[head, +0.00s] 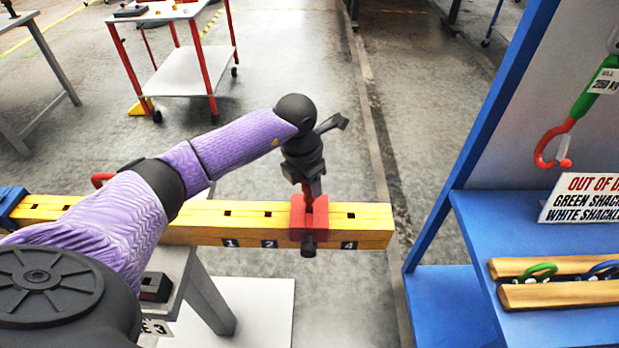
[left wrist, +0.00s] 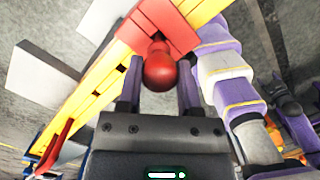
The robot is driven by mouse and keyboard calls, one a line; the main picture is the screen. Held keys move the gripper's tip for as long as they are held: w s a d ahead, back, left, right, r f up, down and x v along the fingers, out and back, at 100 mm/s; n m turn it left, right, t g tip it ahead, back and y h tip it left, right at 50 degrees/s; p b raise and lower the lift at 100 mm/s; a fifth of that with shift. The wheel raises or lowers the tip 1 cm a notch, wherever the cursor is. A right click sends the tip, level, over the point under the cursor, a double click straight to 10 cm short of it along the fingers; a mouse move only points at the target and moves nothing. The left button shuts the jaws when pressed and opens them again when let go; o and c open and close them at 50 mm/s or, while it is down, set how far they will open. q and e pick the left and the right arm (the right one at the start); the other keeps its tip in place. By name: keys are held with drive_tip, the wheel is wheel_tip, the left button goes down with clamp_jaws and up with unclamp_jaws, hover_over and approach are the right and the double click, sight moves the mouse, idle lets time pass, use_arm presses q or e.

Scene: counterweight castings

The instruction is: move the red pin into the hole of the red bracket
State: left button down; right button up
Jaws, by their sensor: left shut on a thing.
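The red bracket (head: 298,222) sits around the yellow beam (head: 200,236), between the marks 2 and 4, with a black knob (head: 308,246) on its front. It also shows at the top of the left wrist view (left wrist: 172,22). My left gripper (head: 312,190) points down just above the bracket, shut on the red pin (head: 309,204). In the left wrist view, the pin's round red head (left wrist: 160,72) is between the two fingers. The pin's lower end is at the bracket's top; I cannot tell how deep it is in the hole. My right gripper is not seen.
A blue shelf (head: 470,215) stands right of the beam's end, with a sign, wooden slats and shackles. A red bent handle (head: 102,179) is behind the beam at left. A red-legged cart (head: 180,70) stands farther back.

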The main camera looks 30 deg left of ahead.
use_arm(q)
drive_tip(key=shift+f+b, duration=1)
drive_tip(key=shift+f, duration=0.6)
drive_tip(key=shift+c, duration=1)
unclamp_jaws()
drive_tip(key=r, duration=0.3)
drive_tip(key=s+r+p, duration=0.1)
drive_tip(key=r, duration=0.6)
drive_tip(key=shift+s+a+p, duration=0.2)
drive_tip(key=shift+a+p, duration=0.05)
drive_tip(key=shift+p, duration=0.05)
drive_tip(key=shift+f, duration=0.1)
